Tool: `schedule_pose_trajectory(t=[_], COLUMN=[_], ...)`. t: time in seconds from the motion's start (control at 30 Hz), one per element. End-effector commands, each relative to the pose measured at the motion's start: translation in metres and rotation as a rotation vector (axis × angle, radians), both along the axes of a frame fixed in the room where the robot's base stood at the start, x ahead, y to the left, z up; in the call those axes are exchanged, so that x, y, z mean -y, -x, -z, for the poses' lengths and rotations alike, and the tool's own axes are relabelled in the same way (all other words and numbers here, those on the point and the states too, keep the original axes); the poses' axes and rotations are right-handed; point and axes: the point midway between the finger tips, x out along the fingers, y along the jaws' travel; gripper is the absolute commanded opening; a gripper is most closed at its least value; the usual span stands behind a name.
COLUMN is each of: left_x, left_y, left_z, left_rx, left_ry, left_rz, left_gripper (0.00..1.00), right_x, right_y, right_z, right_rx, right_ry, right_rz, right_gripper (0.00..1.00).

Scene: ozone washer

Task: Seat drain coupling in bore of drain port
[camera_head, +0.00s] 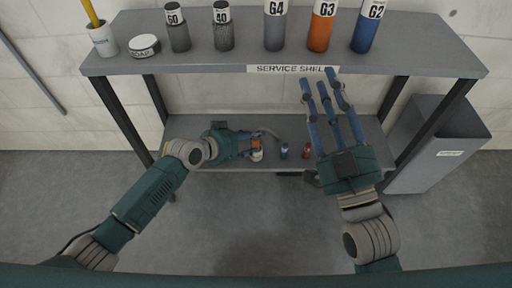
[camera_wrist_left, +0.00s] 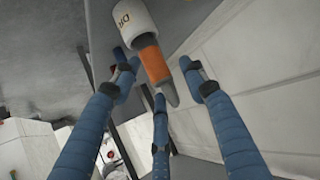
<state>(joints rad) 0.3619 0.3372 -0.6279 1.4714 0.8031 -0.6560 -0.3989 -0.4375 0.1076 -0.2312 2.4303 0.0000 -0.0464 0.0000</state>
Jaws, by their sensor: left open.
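A white cylinder with lettering starting "DR" (camera_wrist_left: 134,18), an orange band (camera_wrist_left: 154,64) and a grey tapered end (camera_wrist_left: 171,95) shows in the left wrist view. I take it for the drain coupling. In the head view a small orange-and-white piece (camera_head: 257,152) stands on the lower shelf at my left gripper (camera_head: 260,137). The left gripper is open, its fingers spread around or beside the orange part; contact cannot be told. My right gripper (camera_head: 327,92) is open and empty, its fingers spread in front of the service shelf. I cannot identify the drain port or its bore.
The lower shelf (camera_head: 350,130) also holds a small blue piece (camera_head: 284,151) and a small red piece (camera_head: 306,151). The upper shelf (camera_head: 200,60) carries several labelled bottles, a round tin (camera_head: 145,46) and a white cup (camera_head: 103,40). A grey bin (camera_head: 440,150) stands right.

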Motion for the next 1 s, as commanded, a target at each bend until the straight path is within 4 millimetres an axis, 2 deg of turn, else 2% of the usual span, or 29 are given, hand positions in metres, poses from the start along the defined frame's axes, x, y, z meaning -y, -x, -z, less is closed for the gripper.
schedule_pose_trajectory(t=[0.13, 0.33, 0.5, 0.57, 1.0], left_x=[0.0021, 0.0020, 0.0020, 0.0019, 0.0020], left_y=[-0.0017, -0.0017, -0.0017, -0.0018, -0.0020], left_z=[0.0019, 0.0016, 0.0015, 0.0015, -0.0022], left_rx=[0.001, 0.001, 0.001, 0.001, 0.001], left_ry=[-0.001, -0.001, -0.001, -0.001, 0.000], left_rz=[0.001, 0.001, 0.001, 0.001, 0.001], left_gripper=[0.43, 0.43, 0.10, 0.00, 0.00], right_x=[-0.0003, -0.0003, -0.0002, -0.0002, -0.0004], right_y=[0.0027, 0.0027, 0.0027, 0.0027, 0.0012], right_z=[-0.0070, -0.0074, -0.0072, -0.0072, -0.0054], right_rx=[0.032, 0.033, 0.032, 0.032, 0.018], right_ry=[-0.009, -0.010, -0.009, -0.009, -0.005], right_rz=[-0.002, -0.002, -0.002, -0.002, -0.001], right_gripper=[0.32, 0.32, 0.32, 0.32, 0.32])
